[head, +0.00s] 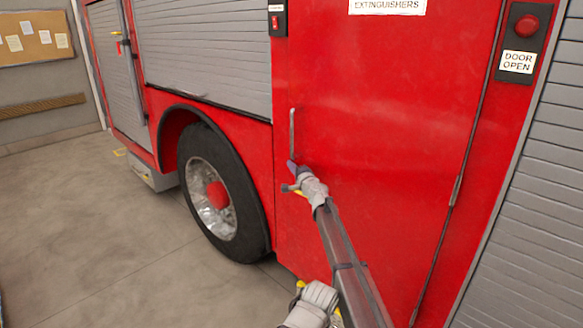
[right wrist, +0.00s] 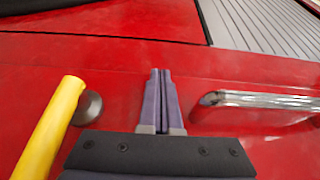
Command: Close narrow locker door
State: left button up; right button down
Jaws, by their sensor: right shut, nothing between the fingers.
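The narrow locker door (head: 385,120) is a tall red panel with an "EXTINGUISHERS" label at its top and an upright metal handle (head: 292,127) near its left edge. It looks almost in line with the truck side; I cannot tell whether a gap is left. My right gripper (head: 291,164) is at the door's left part, just below the handle. In the right wrist view its fingers (right wrist: 160,75) are shut and empty, close to the red surface; contact is unclear. The handle (right wrist: 260,100) lies to their right there. My left gripper does not show.
A red lamp with a "DOOR OPEN" sign (head: 518,62) is right of the door. A grey shutter (head: 205,50) and a wheel (head: 218,195) are to its left. A dark round knob (right wrist: 88,108) shows beside the fingers. The floor (head: 90,240) at left is clear.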

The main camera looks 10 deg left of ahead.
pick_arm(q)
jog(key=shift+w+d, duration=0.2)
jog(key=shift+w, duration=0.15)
pick_arm(e)
jog(key=shift+w+d, duration=0.2)
jog(key=shift+w, duration=0.25)
